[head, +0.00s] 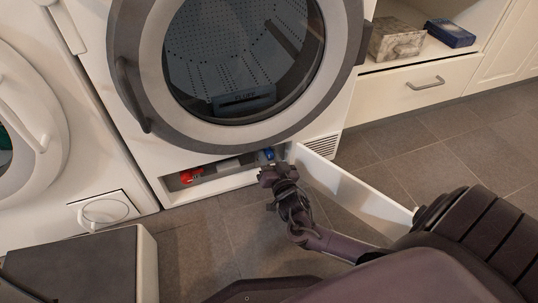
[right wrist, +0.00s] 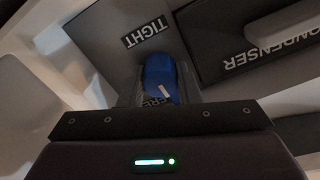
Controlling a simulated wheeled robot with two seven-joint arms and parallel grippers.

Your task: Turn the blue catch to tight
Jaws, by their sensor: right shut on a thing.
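The blue catch (head: 268,154) sits at the right end of the open low compartment under the round machine door. In the right wrist view the blue catch (right wrist: 160,74) has a short white mark near its lower end. The word TIGHT (right wrist: 147,35) is printed above and left of it. Another label (right wrist: 157,102), partly hidden, shows by the catch's lower end, near the white mark. My right gripper (head: 272,170) reaches into the compartment's right end and is shut on the catch.
The compartment's white flap (head: 350,190) stands open to the right, beside my right arm. A red knob-like part (head: 191,175) sits in the compartment's left. A CONDENSER label (right wrist: 268,53) is on a panel beside the catch. A dark-topped box (head: 80,265) stands at lower left.

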